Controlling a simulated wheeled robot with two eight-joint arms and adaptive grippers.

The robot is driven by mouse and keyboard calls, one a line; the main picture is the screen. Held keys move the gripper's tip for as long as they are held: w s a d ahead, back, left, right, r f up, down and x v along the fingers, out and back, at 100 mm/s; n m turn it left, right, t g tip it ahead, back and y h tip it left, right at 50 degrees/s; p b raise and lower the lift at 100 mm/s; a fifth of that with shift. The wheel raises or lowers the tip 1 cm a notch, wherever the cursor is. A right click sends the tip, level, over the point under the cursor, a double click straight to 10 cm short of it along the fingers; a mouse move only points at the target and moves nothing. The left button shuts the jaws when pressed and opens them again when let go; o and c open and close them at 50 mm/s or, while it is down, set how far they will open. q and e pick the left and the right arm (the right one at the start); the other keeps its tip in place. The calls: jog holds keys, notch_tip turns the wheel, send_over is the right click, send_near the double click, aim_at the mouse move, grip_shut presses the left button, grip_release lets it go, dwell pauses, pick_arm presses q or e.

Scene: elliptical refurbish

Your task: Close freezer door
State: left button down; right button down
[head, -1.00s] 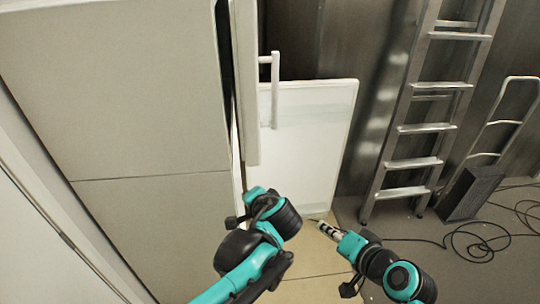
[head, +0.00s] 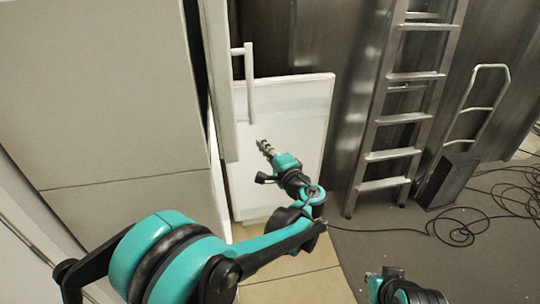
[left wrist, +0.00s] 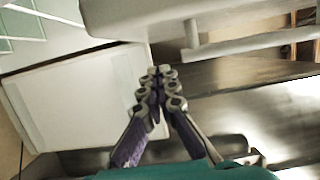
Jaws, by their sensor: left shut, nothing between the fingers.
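The freezer door, a white panel (head: 285,110), stands swung out from the tall light cabinet in the head view. It also shows in the left wrist view (left wrist: 75,95), on the left. A white door (head: 219,70) with a vertical bar handle (head: 249,85) is above it, seen nearly edge-on. My left gripper (head: 262,145) is shut and empty, in front of the freezer door in the head view. In the left wrist view its fingertips (left wrist: 160,70) are together near the panel's right edge; contact cannot be told. Only part of my right arm shows at the bottom edge.
Pale cabinet fronts (head: 120,100) fill the left. A metal ladder (head: 400,105) leans against the dark metal wall at right. A hand truck (head: 465,140) stands beside it. Black cable (head: 455,235) lies on the grey floor.

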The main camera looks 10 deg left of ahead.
pick_arm(q)
jog(key=a, duration=0.5)
pick_arm(e)
jog(key=shift+f, duration=0.1)
pick_arm(q)
jog(key=shift+s, duration=0.1)
